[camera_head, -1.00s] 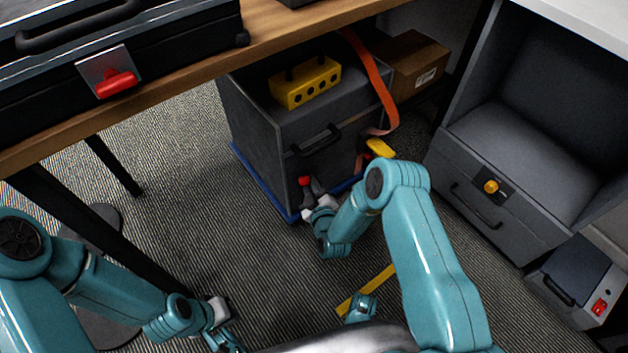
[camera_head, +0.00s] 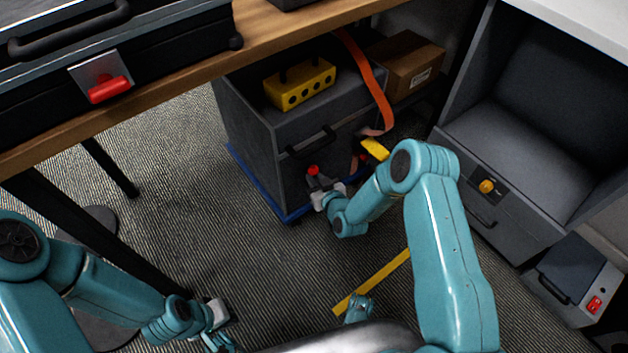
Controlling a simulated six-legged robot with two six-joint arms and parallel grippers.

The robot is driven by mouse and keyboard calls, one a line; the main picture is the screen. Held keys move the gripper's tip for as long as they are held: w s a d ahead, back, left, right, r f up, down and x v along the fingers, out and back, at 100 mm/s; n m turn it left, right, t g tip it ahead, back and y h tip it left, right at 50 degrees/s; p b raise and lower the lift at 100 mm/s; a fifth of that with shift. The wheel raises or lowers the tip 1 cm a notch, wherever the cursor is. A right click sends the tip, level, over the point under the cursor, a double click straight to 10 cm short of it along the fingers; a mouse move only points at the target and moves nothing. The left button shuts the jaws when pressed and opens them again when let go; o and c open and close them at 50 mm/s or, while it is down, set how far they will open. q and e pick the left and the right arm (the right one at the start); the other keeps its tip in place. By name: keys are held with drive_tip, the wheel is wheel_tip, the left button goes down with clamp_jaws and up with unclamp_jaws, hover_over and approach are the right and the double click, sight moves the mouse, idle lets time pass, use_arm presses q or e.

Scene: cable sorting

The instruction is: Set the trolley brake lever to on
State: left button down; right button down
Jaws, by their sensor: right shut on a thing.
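The trolley (camera_head: 245,150) is a dark grey cabinet on a blue base (camera_head: 262,188), standing under the wooden table. Its brake lever (camera_head: 313,171), with a red knob, is low on the front face. My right gripper (camera_head: 327,198) is shut on the lever just below the knob; its fingers and wrist hide the lever's lower part and mount. I see no readable on or off marking. My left gripper (camera_head: 220,325) is low at the left, above the carpet and away from the trolley; its jaws are too unclear to tell open from shut.
A yellow block with holes (camera_head: 300,84) sits on the trolley. An orange strap (camera_head: 376,90) hangs beside a cardboard box (camera_head: 408,66). A grey cabinet (camera_head: 500,215) stands right. A black table leg (camera_head: 90,235) is left. Open carpet lies between, with a yellow strip (camera_head: 375,280).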

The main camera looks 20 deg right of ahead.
drive_tip(key=shift+w+r, duration=0.35)
drive_tip(key=shift+r, duration=0.2)
drive_tip(key=c, duration=1)
unclamp_jaws()
drive_tip(key=shift+c, duration=0.2)
drive_tip(key=shift+s+f, duration=0.15)
drive_tip(key=shift+f, duration=0.05)
use_arm(q)
drive_tip(key=r+p, duration=0.3)
drive_tip(key=s+d+r+p, duration=0.1)
drive_tip(key=r+p, duration=0.1)
drive_tip(key=shift+s, duration=0.1)
use_arm(e)
drive_tip(key=v, duration=1.6)
drive_tip(key=shift+s, duration=0.2)
